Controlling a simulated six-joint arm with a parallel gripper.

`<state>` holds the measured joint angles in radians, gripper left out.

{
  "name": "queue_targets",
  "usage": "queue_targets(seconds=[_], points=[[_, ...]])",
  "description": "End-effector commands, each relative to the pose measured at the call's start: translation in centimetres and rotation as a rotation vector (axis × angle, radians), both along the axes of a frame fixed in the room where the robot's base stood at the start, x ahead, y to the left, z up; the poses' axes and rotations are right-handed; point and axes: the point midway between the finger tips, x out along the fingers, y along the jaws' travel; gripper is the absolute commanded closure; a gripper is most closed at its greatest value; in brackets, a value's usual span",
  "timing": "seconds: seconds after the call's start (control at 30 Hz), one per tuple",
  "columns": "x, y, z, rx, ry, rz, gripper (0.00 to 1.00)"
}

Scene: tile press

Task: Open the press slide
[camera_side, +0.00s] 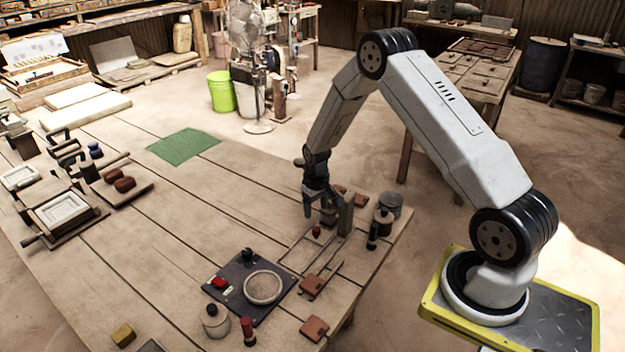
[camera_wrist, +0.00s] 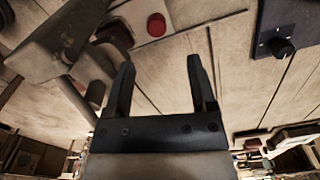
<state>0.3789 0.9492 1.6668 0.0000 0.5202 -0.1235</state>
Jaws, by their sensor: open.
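The press stands near the right edge of the wooden table, with a grey upright (camera_side: 346,216) and thin rails (camera_side: 296,251) running toward the front left. A small red knob (camera_side: 316,231) sits among the rails, and a red knob also shows in the wrist view (camera_wrist: 156,24). I cannot clearly make out the slide itself. My gripper (camera_side: 318,210) is open and empty, pointing down above and behind the red knob. In the wrist view, my gripper (camera_wrist: 160,62) has its two fingers apart with nothing between them. Grey press parts (camera_wrist: 62,38) lie left of the fingers.
A dark panel (camera_side: 240,292) with a round dish (camera_side: 263,288) and black knob lies front left of the press. Terracotta tiles (camera_side: 313,286) lie near the rails. A dark canister (camera_side: 383,221) stands to the right. The middle table is clear around the green mat (camera_side: 183,146).

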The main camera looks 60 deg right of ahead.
Motion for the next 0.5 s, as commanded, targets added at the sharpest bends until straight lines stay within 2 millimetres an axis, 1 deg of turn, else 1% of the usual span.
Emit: queue_targets(seconds=[0.03,0.13,0.37,0.5], points=[[0.02,-0.3,-0.39,0.001,0.003,-0.004,0.28],[0.06,-0.53,-0.72,0.003,0.006,-0.006,0.28],[0.07,-0.55,-0.84,0.003,0.006,-0.006,0.28],[0.07,-0.52,-1.34,0.003,0.006,-0.006,0.28]])
